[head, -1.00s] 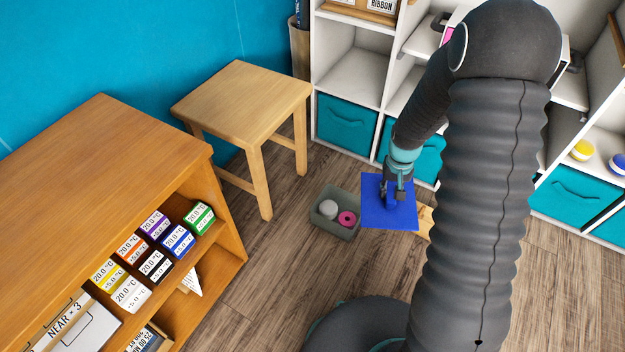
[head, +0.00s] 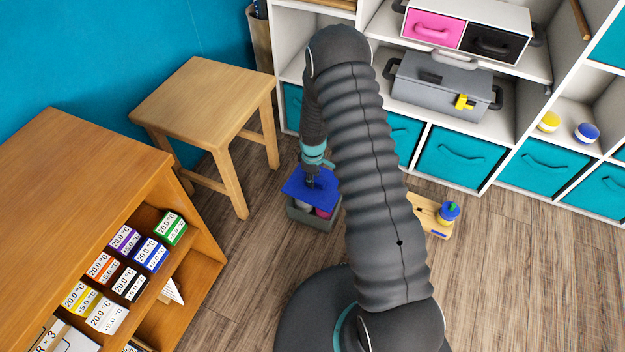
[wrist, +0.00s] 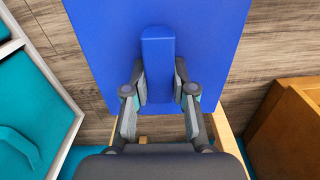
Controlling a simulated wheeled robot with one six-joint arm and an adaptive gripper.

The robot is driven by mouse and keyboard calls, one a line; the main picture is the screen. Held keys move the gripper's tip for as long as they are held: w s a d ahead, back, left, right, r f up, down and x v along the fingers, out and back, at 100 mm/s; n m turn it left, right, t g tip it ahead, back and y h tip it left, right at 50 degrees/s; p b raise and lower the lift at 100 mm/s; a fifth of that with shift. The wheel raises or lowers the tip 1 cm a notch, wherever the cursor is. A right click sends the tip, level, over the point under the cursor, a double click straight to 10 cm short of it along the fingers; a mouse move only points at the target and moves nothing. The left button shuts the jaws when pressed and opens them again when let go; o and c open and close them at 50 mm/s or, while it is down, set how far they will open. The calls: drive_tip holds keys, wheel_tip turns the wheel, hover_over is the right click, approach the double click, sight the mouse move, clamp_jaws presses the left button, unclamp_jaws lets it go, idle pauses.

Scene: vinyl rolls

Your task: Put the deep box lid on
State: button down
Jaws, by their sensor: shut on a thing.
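The deep box lid is a flat blue plate (head: 303,190) with a raised blue grip bar (wrist: 157,62). My gripper (wrist: 159,82) is shut on that bar, one finger on each side. In the head view my gripper (head: 312,178) holds the lid over the grey-green deep box (head: 303,220) on the floor. The box's front wall shows below the lid, with a grey roll (head: 304,205) and a pink roll (head: 323,212) visible in the gap, so the lid is above the rim. In the wrist view the box is hidden behind the lid.
A wooden stool (head: 203,92) stands to the left of the box, and an orange-brown shelf unit (head: 85,150) nearer left. White shelving with teal bins (head: 460,155) stands behind. A small wooden board with a blue roll (head: 448,211) lies on the floor to the right.

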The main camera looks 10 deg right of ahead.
sight(313, 191)
drive_tip(key=shift+w+f+n, duration=0.15)
drive_tip(key=shift+f+n, duration=0.25)
drive_tip(key=shift+f, duration=0.3)
drive_tip(key=shift+f+b, duration=0.2)
drive_tip(key=shift+b, duration=0.25)
drive_tip(key=shift+f+b, duration=2.5)
drive_tip(key=shift+f, duration=0.55)
drive_tip(key=shift+f+b, duration=0.25)
drive_tip(key=shift+b, duration=0.75)
idle(0.7)
drive_tip(key=c, duration=0.9)
unclamp_jaws()
drive_tip(key=shift+o, duration=0.4)
